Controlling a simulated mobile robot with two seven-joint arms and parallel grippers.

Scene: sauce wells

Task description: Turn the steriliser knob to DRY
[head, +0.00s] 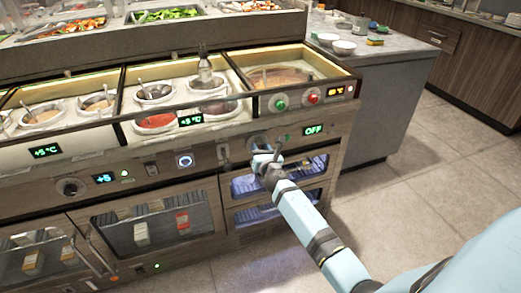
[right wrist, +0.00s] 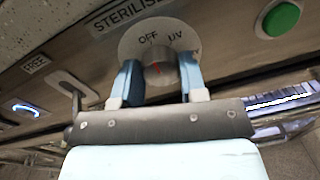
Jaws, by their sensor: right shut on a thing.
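The steriliser knob (right wrist: 160,72) is a round grey knob with a red mark, on a pale dial plate (right wrist: 150,34) under the word STERILISER. OFF and UV show on the plate; no DRY label can be seen, and the lower plate is hidden. My right gripper (right wrist: 160,80) is shut on the knob, one blue finger on each side. In the head view my right gripper (head: 262,157) reaches the panel above the lit steriliser drawers (head: 262,187). The green display (head: 313,131) reads OFF. My left gripper is not in view.
A green button (right wrist: 282,19) sits to the right of the dial. A grey lever-like handle (right wrist: 72,88) and a blue-lit ring (right wrist: 26,108) are to the left. Sauce wells (head: 157,122) line the counter above. The tiled floor (head: 425,165) at right is clear.

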